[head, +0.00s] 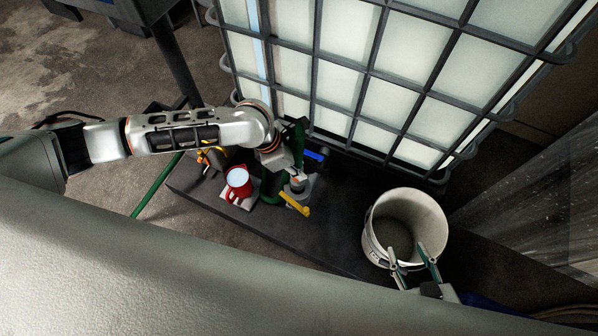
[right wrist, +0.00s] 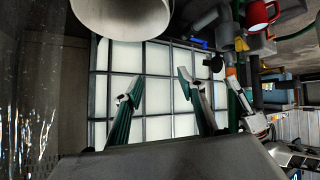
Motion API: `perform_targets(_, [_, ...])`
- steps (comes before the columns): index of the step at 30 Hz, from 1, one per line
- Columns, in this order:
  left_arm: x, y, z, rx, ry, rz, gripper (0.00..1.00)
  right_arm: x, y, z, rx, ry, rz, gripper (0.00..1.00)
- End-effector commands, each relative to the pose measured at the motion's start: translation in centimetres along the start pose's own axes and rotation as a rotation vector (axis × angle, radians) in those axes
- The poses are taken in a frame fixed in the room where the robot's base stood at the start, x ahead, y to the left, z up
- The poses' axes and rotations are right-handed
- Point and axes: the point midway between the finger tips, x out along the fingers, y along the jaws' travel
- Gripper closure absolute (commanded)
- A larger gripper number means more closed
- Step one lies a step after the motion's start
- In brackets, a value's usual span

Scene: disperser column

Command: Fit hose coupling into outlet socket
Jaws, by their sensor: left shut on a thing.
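My left gripper (head: 286,168) reaches in from the left and is shut on what looks like the grey hose coupling (head: 299,187), in front of the caged tank. Its fingers and wrist hide much of the grip. A yellow lever (head: 294,205) and a blue handle (head: 314,155) are close by. The outlet socket cannot be told apart clearly; grey pipework (right wrist: 206,20) shows beside the blue handle in the right wrist view. My right gripper (head: 412,265) is open and empty at the bucket's near rim; its spread fingers show in the right wrist view (right wrist: 162,87).
The white bucket (head: 376,243) stands on the dark platform (head: 325,235) at right. A red mug (head: 240,188) and yellow-and-black items (head: 211,156) lie left of the coupling. The tank's cage (head: 372,70) rises behind. A green hose (head: 157,185) runs to the floor.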

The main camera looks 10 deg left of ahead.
Motion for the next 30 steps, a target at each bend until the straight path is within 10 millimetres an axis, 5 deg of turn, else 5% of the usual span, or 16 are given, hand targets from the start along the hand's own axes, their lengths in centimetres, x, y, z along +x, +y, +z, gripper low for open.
perform_targets(14, [4.6,-0.1,-1.9,-0.003,0.0,-0.003,1.0,0.5,-0.1,0.1,0.005,0.004,-0.003,0.6])
perform_targets(27, [5.0,0.1,-2.0,0.0,-0.002,0.001,1.0,0.4,-0.1,-0.3,0.007,0.011,-0.003,0.6])
perform_targets(28, [4.9,0.1,-2.0,0.0,-0.001,0.002,0.69,0.4,-0.1,-0.4,0.007,0.013,-0.003,0.6])
perform_targets(30, [4.9,0.1,-2.0,0.0,-0.001,0.003,0.6,0.4,-0.1,-0.5,0.007,0.013,-0.003,0.6])
